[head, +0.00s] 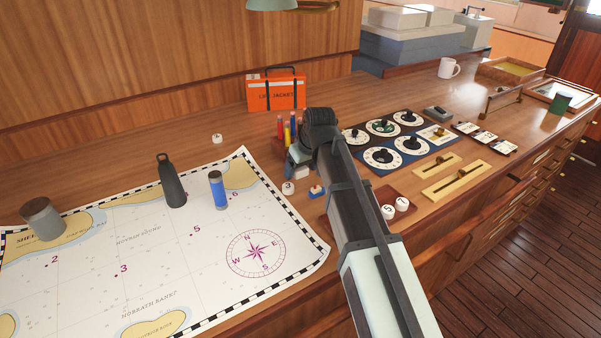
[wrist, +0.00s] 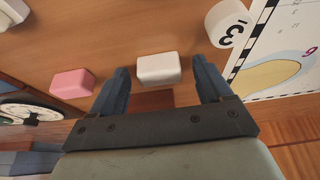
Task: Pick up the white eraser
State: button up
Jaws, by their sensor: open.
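The white eraser (wrist: 158,69) is a small rounded block lying on the brown wooden counter in the wrist view. My gripper (wrist: 160,75) is open, with one dark finger on each side of the eraser in the picture. A gap shows between the eraser and each finger, and I cannot tell how far the fingertips are above the wood. In the head view my gripper (head: 298,163) is low over the counter, right of the chart, and the arm hides much of the space around it.
A pink block (wrist: 72,83) lies left of the white eraser in the wrist view. A white cylinder marked 3 (wrist: 228,24) stands at upper right beside the chart (wrist: 288,40). In the head view, coloured pens (head: 286,132) in a holder stand behind my gripper, and dial panels (head: 384,128) lie to the right.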

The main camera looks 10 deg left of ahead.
jog(key=c, duration=1.1)
